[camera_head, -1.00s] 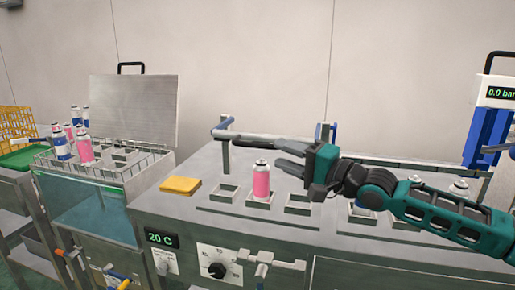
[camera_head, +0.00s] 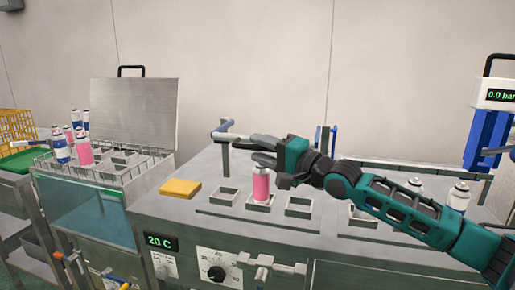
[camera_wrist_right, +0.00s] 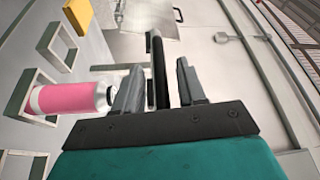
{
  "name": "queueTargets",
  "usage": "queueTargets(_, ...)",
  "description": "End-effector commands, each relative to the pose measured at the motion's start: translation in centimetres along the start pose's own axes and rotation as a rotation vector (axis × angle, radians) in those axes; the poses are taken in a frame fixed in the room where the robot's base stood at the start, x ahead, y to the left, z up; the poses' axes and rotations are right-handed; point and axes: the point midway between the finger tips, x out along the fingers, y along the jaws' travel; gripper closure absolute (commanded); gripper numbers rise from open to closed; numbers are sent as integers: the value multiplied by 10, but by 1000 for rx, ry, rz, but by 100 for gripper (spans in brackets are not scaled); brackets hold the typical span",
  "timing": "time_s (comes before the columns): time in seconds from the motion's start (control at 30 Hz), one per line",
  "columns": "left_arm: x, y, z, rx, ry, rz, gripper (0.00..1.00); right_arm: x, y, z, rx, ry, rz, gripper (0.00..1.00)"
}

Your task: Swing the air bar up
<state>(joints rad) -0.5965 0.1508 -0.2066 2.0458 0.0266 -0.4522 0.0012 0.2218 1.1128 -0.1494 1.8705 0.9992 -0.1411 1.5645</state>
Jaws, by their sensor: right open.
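The air bar (camera_head: 236,138) runs level from a grey post (camera_head: 225,160) at the back of the machine top. Its dark rod (camera_wrist_right: 158,62) shows in the right wrist view between the two fingers, with a gap on both sides. My right gripper (camera_head: 258,150) is open, with its fingers around the rod and pointing left. They partly hide the bar in the head view. A pink can (camera_head: 261,187) stands upright in a square holder just below the gripper; it also shows beside one finger in the right wrist view (camera_wrist_right: 65,97). My left gripper is not in view.
Square holders (camera_head: 299,207) line the machine top, and a yellow sponge (camera_head: 180,188) lies at left. Several cans stand in the wire-racked bath (camera_head: 95,185) at left.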

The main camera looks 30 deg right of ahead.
Motion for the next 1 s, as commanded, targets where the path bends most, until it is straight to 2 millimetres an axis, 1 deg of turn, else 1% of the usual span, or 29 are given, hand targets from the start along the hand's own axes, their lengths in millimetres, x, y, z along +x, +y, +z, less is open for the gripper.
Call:
queueTargets(0.2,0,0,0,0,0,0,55,11,-1,0,-1,-1,-1,60)
queueTargets(0.57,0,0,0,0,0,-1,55,14,0,0,-1,-1,1,60)
queueTargets(0.67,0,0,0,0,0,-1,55,14,0,1,-1,-1,1,67)
queueTargets(1.0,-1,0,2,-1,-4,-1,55,14,0,1,-1,-2,1,100)
